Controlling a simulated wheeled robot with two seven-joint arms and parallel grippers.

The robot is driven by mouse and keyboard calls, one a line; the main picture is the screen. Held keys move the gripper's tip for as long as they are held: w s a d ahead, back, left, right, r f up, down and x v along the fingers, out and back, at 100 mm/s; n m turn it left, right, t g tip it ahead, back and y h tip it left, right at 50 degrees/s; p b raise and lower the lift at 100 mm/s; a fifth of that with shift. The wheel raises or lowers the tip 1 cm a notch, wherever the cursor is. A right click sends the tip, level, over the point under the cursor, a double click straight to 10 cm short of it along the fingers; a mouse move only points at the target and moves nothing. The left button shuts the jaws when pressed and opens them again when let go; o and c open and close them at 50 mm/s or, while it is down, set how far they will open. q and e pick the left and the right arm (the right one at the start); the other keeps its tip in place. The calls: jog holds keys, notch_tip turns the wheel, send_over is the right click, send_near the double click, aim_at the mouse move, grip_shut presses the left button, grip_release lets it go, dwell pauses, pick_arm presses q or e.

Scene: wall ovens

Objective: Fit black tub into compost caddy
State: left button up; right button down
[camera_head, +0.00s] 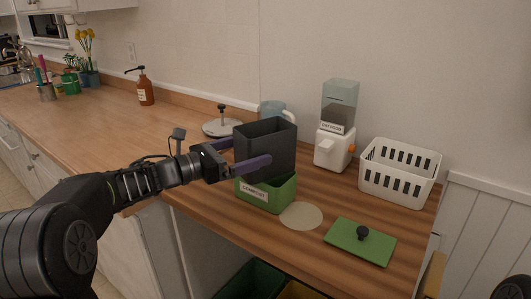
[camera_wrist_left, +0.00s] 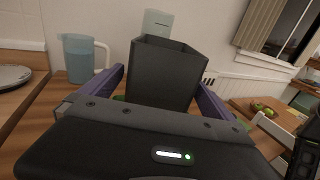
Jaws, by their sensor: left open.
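The black tub (camera_head: 265,135) is upright, with its lower end at the green compost caddy (camera_head: 267,197) and most of its height above the caddy's rim. I cannot tell how deep it sits. My left gripper (camera_head: 250,150) is open, with one purple finger along the tub's near side and the other towards its far side. In the left wrist view the tub (camera_wrist_left: 163,75) stands between the two spread fingers (camera_wrist_left: 160,82). Little of the caddy shows there. My right gripper is not in view.
The green lid (camera_head: 345,243) with a black knob lies on the counter at front right. A white basket (camera_head: 399,181) and a catfood dispenser (camera_head: 333,148) stand behind. A blue jug (camera_head: 273,110) and a round scale-like plate (camera_head: 221,128) are close behind the tub.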

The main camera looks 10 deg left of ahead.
aim_at(265, 144)
pick_arm(q)
jog(key=shift+w+d+r, duration=0.1)
jog(key=shift+w+d, duration=0.2)
jog(key=shift+d, duration=0.05)
jog(key=p+x, duration=0.1)
jog(key=x, duration=0.3)
jog(key=shift+d+p, duration=0.1)
jog(key=shift+p, duration=0.2)
jog(key=shift+c, duration=0.4)
jog(key=c, duration=1.5)
